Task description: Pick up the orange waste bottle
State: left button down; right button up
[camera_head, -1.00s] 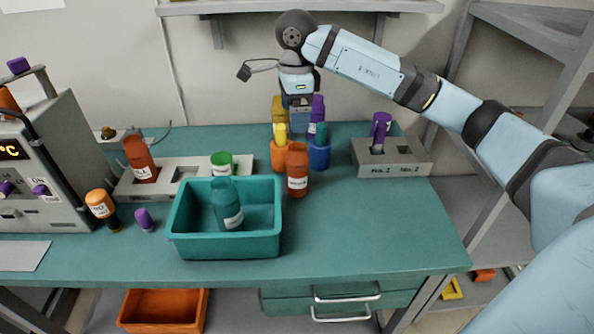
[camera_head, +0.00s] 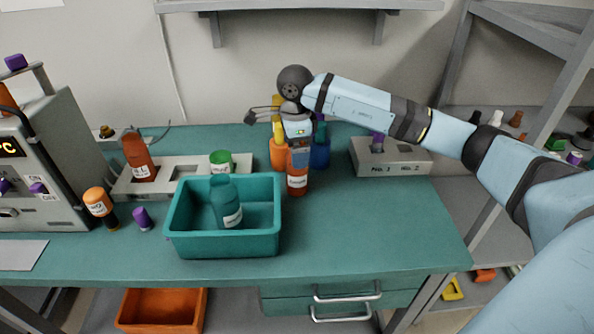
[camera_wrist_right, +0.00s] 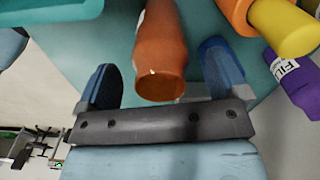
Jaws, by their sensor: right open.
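The orange waste bottle (camera_head: 297,182) stands upright on the teal bench, right of the teal bin. Its upper part is hidden behind my right gripper in the head view. In the right wrist view the orange bottle (camera_wrist_right: 161,55) lies between the two blue fingers of my right gripper (camera_wrist_right: 160,82). The gripper is open, with a visible gap on the left side of the bottle; contact on the right is hard to tell. My left gripper is not in view.
Just behind the bottle stand an orange holder (camera_head: 278,155) with a yellow-topped bottle and a blue holder (camera_head: 320,154). The teal bin (camera_head: 224,245) holds a teal bottle (camera_head: 226,203). The bench front right is clear.

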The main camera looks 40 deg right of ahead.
notch_tip(320, 180, down, 2)
jog(key=c, duration=1.2)
jog(key=shift+r, duration=0.15)
jog(key=shift+c, duration=0.2)
